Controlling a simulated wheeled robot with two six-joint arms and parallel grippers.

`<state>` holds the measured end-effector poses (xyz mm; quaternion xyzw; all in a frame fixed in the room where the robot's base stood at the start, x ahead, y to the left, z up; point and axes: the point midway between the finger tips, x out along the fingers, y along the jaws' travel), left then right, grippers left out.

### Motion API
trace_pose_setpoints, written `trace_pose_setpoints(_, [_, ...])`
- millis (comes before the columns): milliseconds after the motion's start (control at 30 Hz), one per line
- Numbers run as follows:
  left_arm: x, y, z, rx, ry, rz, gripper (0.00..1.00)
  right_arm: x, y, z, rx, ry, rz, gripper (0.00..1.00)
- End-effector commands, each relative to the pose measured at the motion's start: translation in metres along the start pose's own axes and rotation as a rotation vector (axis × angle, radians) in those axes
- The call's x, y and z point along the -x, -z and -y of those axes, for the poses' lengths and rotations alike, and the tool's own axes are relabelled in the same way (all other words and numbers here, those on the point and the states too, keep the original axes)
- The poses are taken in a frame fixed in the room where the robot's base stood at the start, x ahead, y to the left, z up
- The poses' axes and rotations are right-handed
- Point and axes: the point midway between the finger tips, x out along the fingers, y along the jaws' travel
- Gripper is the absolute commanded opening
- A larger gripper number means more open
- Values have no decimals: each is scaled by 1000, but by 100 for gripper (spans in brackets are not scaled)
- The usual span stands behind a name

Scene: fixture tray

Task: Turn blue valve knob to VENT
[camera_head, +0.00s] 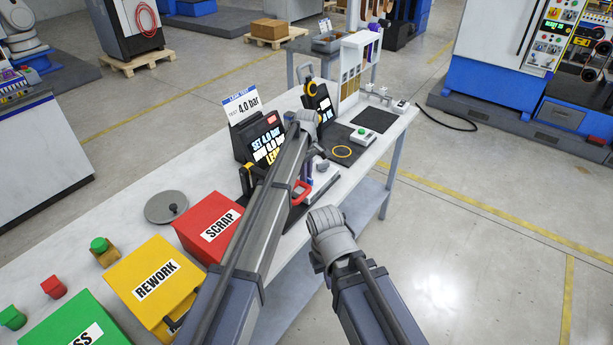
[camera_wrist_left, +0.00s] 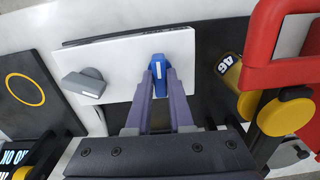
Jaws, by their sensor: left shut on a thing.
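The blue valve knob (camera_wrist_left: 158,68) stands on a white panel (camera_wrist_left: 118,45) in the left wrist view, with a white mark on it. My left gripper (camera_wrist_left: 160,80) is shut on this knob, one purple finger on each side. No VENT label is readable in either view. In the head view my left gripper (camera_head: 308,172) is small and partly hidden by my arm, above the bench fixture. My right arm's links show at lower centre, but its gripper is not visible.
A grey knob (camera_wrist_left: 85,82) sits left of the blue one. A red clamp handle (camera_wrist_left: 262,75) and a brass part marked 46 (camera_wrist_left: 231,70) are close on the right. A display (camera_head: 265,138) stands behind; a red SCRAP bin (camera_head: 207,228) is left.

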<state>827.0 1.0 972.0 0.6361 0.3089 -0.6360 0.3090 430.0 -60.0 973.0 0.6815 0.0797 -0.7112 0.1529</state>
Motion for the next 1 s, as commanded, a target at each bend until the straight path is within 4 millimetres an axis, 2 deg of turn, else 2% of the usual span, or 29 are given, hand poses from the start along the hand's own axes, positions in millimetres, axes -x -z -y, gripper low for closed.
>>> trace_pose_setpoints(667, [0,0,0,56,1,0,0,0,0,0,0,0,0,0])
trace_pose_setpoints(700, [0,0,0,55,1,0,23,0,0,0,0,0,0,0])
trace_pose_setpoints(933, [0,0,0,54,0,0,49,0,0,0,0,0,0,0])
trace_pose_setpoints(1000, [0,0,0,54,0,0,50,0,0,0,0,0,0,0])
